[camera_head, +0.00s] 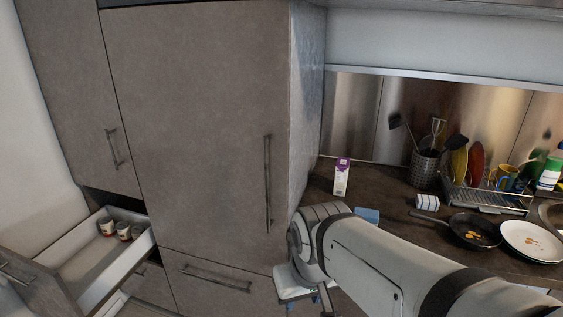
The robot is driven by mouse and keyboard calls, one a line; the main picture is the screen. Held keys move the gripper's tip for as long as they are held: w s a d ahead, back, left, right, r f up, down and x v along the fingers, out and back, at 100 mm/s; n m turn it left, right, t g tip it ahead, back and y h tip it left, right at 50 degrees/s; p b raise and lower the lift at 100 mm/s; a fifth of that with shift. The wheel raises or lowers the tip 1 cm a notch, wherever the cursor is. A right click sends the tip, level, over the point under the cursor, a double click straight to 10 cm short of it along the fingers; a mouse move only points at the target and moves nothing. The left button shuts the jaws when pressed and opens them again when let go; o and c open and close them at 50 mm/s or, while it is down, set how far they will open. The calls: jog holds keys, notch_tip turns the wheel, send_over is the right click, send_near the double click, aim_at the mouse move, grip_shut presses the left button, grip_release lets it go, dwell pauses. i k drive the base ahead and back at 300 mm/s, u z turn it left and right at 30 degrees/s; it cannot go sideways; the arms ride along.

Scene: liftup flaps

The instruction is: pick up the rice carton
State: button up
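A tall white carton with a purple top (342,177), which looks like the rice carton, stands upright on the dark counter near the tall cabinet's side. Its label is too small to read. My arm reaches in from the lower right and bends down in front of the cabinet. My gripper (322,301) hangs low at the bottom edge, below the counter level in the picture and well apart from the carton. It is mostly hidden by my arm and the frame edge, so its opening does not show.
An open drawer (80,262) with several cans juts out at lower left. On the counter are a blue item (367,216), a striped box (427,202), a utensil holder (425,169), a dish rack (487,197), a pan (474,231) and a white plate (532,241).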

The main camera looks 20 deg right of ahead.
aim_at(342, 167)
jog(key=z, duration=0.2)
jog(key=i, duration=1.3)
jog(key=z, duration=0.9)
